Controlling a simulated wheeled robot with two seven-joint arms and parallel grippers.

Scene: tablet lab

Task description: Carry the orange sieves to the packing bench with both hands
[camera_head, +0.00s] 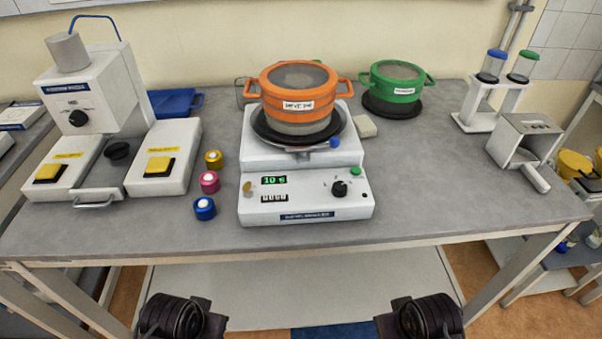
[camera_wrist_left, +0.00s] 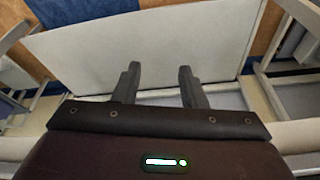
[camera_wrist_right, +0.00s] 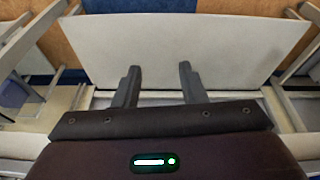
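The orange sieves (camera_head: 299,88) stand stacked on the round black plate of a white shaker machine (camera_head: 305,211) at the middle of the grey bench. They have a side handle at left and right and a white label in front. My arms show low in the head view, in front of the bench and well apart from the sieves; the fingers do not show there. In the left wrist view my left gripper (camera_wrist_left: 158,84) is open and empty. In the right wrist view my right gripper (camera_wrist_right: 158,84) is open and empty. The packing bench cannot be made out for sure.
A green sieve (camera_head: 397,82) stands behind right on a black base. A white two-pad machine (camera_head: 95,100) is at left, with several small coloured jars (camera_head: 209,182) beside the shaker. A white stand (camera_head: 490,105) and a metal scoop-like box (camera_head: 522,143) are at right. The bench's front right is clear.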

